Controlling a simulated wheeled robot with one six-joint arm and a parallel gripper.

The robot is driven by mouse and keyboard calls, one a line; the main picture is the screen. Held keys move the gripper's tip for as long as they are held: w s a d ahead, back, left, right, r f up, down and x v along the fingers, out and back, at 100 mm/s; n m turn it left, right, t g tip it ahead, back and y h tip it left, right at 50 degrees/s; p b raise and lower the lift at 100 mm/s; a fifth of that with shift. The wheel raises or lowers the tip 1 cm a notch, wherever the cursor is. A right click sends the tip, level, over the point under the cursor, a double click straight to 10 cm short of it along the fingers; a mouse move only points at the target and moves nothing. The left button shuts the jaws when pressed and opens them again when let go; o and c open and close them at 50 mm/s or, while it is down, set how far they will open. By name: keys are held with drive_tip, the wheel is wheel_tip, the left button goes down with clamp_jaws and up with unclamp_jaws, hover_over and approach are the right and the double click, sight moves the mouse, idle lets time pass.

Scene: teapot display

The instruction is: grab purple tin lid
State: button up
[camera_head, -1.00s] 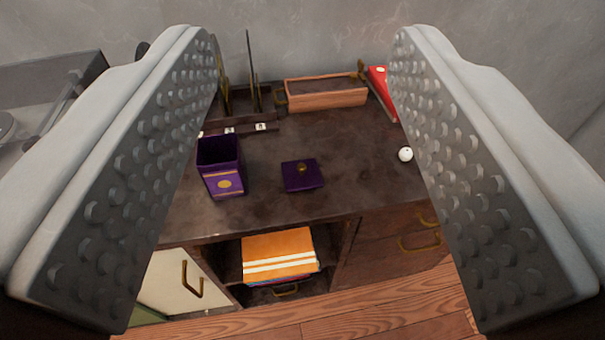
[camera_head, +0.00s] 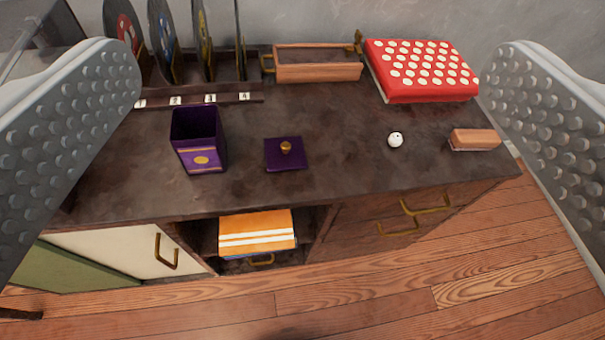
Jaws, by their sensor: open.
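The purple tin lid (camera_head: 270,158) is a flat square with a small gold knob, lying on the dark cabinet top. The purple tin (camera_head: 200,140) stands upright and open to its left, with gold markings on its front. The two are apart. My gripper (camera_head: 318,75) is wide open, with one studded finger at each side of the picture. Nothing is between its pads. It is still some way back from the lid, which shows in the gap between the fingers, left of centre.
A rack of records (camera_head: 190,97) and a wooden tray (camera_head: 318,73) stand along the back. A red box with white dots (camera_head: 425,70), a white ball (camera_head: 395,140) and a wooden block (camera_head: 474,139) are to the right. The orange item (camera_head: 256,231) sits on the shelf below.

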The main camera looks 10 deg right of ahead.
drive_tip(key=w+d+f+n+g, duration=0.2)
drive_tip(key=w+f+n+g, duration=0.45)
drive_tip(key=w, duration=0.55)
drive_tip(key=n+g+y, duration=0.3)
drive_tip(key=n+g, duration=0.1)
drive_tip(key=g, duration=0.4)
approach(287, 146)
drive_tip(key=shift+t, duration=0.25)
drive_tip(key=x, duration=1)
drive_tip(key=shift+s, duration=0.2)
drive_tip(key=c, duration=0.7)
drive_tip(key=shift+r, duration=0.1)
